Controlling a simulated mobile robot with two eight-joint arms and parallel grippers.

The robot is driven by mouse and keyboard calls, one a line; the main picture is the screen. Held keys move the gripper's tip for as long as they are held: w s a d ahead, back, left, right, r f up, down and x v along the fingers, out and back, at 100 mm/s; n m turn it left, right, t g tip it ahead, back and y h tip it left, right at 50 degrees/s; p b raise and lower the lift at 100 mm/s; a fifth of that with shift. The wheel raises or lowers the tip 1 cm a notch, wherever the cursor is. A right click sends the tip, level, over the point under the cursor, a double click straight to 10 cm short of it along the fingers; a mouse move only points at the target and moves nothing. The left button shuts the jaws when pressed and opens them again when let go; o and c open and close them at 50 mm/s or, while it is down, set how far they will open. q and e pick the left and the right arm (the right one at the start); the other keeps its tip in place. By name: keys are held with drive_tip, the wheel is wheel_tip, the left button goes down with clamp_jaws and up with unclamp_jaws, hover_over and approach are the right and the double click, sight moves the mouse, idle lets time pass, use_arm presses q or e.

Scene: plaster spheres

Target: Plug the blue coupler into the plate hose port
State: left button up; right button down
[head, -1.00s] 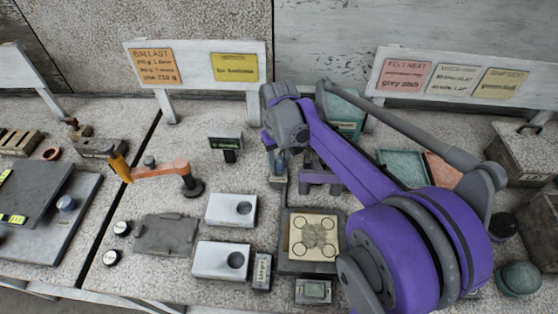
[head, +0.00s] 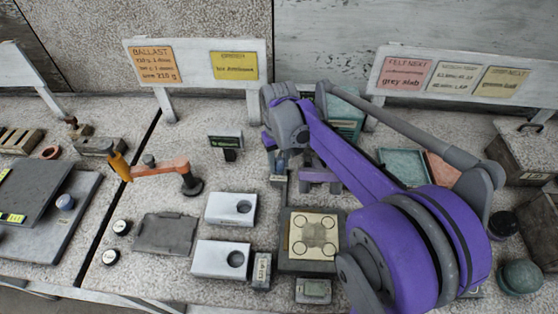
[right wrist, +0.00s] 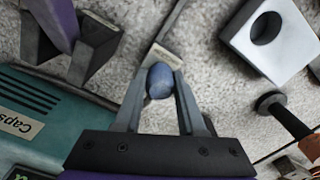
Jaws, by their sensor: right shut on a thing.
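My right gripper (head: 279,165) points down at the back middle of the bench, partly hidden by its own wrist. In the right wrist view my right gripper (right wrist: 160,85) is shut on the blue coupler (right wrist: 160,80), a small rounded blue piece between the fingertips. Below the coupler is a narrow grey strip with a pale label (right wrist: 164,57); I cannot tell whether they touch. I cannot say for sure which thing is the plate hose port. A dark grey plate (head: 165,234) lies on the bench to the left.
Two white blocks with round holes (head: 231,209) (head: 221,260) stand in front of the gripper. A square tray with a four-ring pad (head: 314,236) lies right of them. A orange-handled crank (head: 155,170) stands left. A teal case (right wrist: 50,130) is close to the gripper.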

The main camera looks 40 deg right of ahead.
drive_tip(key=shift+f+b, duration=0.7)
drive_tip(key=shift+f, duration=0.5)
drive_tip(key=shift+c, duration=2.1)
unclamp_jaws()
drive_tip(key=shift+r, duration=0.1)
drive_tip(key=shift+r, duration=0.1)
drive_tip(key=shift+r+p, duration=1.45)
drive_tip(key=shift+r, duration=0.45)
